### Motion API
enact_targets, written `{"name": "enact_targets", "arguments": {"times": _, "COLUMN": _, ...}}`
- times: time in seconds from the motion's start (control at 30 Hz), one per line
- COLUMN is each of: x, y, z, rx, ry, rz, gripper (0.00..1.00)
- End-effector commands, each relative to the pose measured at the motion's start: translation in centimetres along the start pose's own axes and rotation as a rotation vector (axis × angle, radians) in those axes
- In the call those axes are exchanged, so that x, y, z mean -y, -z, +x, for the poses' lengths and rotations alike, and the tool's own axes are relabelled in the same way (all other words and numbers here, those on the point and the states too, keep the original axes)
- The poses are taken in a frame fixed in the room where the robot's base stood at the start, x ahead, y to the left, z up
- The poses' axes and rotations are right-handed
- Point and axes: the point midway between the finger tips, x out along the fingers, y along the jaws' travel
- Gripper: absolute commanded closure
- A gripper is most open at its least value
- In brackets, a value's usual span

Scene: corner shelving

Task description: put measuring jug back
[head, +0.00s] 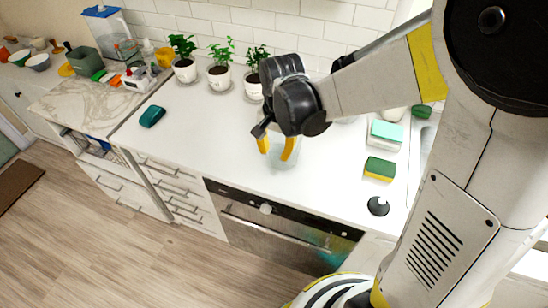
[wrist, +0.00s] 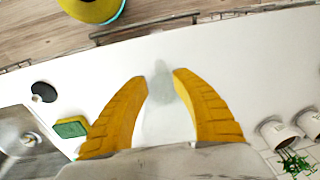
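A clear, pale see-through vessel, probably the measuring jug (head: 286,160), stands on the white counter in the head view. Its outline is faint. My gripper (head: 276,151) is above and at the jug with its yellow fingers pointing down. In the wrist view the fingers of my gripper (wrist: 160,80) are spread apart, and the faint grey shape of the jug (wrist: 164,98) lies between and beyond them. I see no clear contact between the fingers and the jug.
Several potted plants (head: 185,68) line the wall behind. A green-yellow sponge (head: 380,169) and a black round item (head: 378,206) lie to the right, near the sink. A teal item (head: 152,116) lies to the left. The oven (head: 275,222) is below the counter's front edge.

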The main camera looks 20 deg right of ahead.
Motion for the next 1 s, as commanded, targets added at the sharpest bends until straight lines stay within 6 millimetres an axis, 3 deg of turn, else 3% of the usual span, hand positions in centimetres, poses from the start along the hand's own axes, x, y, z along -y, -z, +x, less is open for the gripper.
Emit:
{"name": "enact_targets", "arguments": {"times": 0.03, "x": 0.0, "y": 0.0, "z": -1.1, "rx": 0.000, "ry": 0.000, "rz": 0.000, "gripper": 0.69}}
{"name": "enact_targets", "arguments": {"times": 0.33, "x": -0.9, "y": -0.3, "z": -4.6, "rx": -0.034, "ry": 0.026, "rz": -0.048, "gripper": 0.69}}
{"name": "enact_targets", "arguments": {"times": 0.6, "x": -5.7, "y": -2.7, "z": -11.2, "rx": -0.253, "ry": 0.128, "rz": -0.329, "gripper": 0.69}}
{"name": "enact_targets", "arguments": {"times": 0.7, "x": -7.4, "y": -3.8, "z": -12.6, "rx": -0.347, "ry": 0.146, "rz": -0.436, "gripper": 0.69}}
{"name": "enact_targets", "arguments": {"times": 1.0, "x": -10.1, "y": -5.5, "z": -14.0, "rx": -0.516, "ry": 0.147, "rz": -0.617, "gripper": 0.69}}
